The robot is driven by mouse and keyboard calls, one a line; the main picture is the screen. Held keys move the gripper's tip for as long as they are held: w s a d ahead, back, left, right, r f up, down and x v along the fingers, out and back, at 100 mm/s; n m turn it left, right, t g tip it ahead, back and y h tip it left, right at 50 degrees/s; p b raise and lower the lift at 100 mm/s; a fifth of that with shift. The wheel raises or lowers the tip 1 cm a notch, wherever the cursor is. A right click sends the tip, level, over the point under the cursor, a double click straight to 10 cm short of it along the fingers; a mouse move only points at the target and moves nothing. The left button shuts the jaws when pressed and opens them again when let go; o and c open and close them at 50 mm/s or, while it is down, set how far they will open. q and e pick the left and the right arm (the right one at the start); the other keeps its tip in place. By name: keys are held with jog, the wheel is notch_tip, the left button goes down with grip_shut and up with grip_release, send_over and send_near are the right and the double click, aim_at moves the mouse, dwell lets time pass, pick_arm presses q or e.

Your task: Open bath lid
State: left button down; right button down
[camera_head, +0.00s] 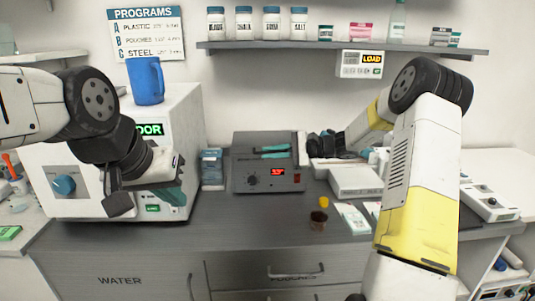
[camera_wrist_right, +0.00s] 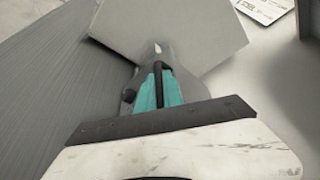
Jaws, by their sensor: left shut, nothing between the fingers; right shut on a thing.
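The bath (camera_head: 250,180) is a dark grey box with a red display and a knob, on the counter. Its top looks open, with teal-handled items (camera_head: 275,152) showing in it. The bath lid (camera_head: 302,149) appears as a pale panel standing on edge at the bath's right side. My right gripper (camera_head: 318,147) is at that panel, mostly hidden by its own arm. In the right wrist view, its teal fingers (camera_wrist_right: 158,85) are shut at the pale lid panel (camera_wrist_right: 185,30); the exact grip point is unclear. My left gripper (camera_head: 178,192) is shut and empty, in front of the white autoclave.
The white autoclave (camera_head: 186,120) with a blue jug (camera_head: 146,80) on top stands left. A shelf (camera_head: 345,47) with bottles hangs above. The counter's front middle is clear.

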jog(key=w+r+m+g, duration=0.1)
jog(key=w+r+m, duration=0.2)
jog(key=r, duration=1)
jog(key=shift+w+r+g+h, duration=0.25)
jog(key=shift+w+g+h, duration=0.15)
jog(key=shift+w, duration=0.65)
jog(key=c, duration=1.8)
grip_release()
jog(key=shift+o, duration=0.2)
jog(key=v, duration=0.7)
jog(key=shift+d, duration=0.4)
jog(key=shift+s+r, duration=0.1)
